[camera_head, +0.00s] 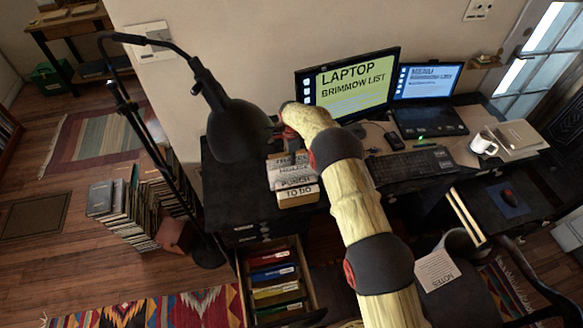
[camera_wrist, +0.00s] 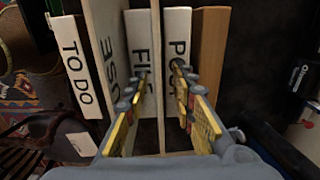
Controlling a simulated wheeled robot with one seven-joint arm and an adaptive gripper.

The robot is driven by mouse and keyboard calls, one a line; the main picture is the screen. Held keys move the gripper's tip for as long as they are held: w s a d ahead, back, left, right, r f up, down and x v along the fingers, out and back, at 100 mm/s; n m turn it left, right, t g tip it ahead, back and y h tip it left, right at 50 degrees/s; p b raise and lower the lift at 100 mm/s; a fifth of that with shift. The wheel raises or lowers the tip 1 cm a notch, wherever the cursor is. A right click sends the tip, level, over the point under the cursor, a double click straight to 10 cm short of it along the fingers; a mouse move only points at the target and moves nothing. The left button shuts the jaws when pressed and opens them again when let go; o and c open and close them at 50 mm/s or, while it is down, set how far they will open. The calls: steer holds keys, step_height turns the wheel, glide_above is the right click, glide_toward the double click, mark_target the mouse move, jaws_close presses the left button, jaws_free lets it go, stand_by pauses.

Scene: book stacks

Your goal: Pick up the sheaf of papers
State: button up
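Several white labelled bundles stand in a wooden holder (camera_head: 297,201) on the dark desk. Labels PUNCH (camera_head: 296,182) and TO DO (camera_head: 298,194) read in the head view. In the wrist view, a TO DO bundle (camera_wrist: 78,62) is at left, with a FI-labelled bundle (camera_wrist: 143,30) and a P-labelled one (camera_wrist: 177,30) ahead. I cannot tell which is the sheaf of papers. A paper marked NOTES (camera_head: 436,269) lies on the chair. My gripper (camera_wrist: 160,75) is open, its fingers apart over the FI and P bundles; contact is unclear. The lamp partly hides it in the head view.
A black lamp (camera_head: 240,130) stands close to my arm at left. A laptop (camera_head: 428,118), monitor (camera_head: 352,85) and mug (camera_head: 484,143) are on the desk at right. An open drawer of coloured folders (camera_head: 277,285) sticks out below.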

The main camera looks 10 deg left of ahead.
steer(key=shift+f+b, duration=0.25)
steer(key=shift+b, duration=0.15)
steer(key=shift+c, duration=0.4)
jaws_close()
stand_by(0.5)
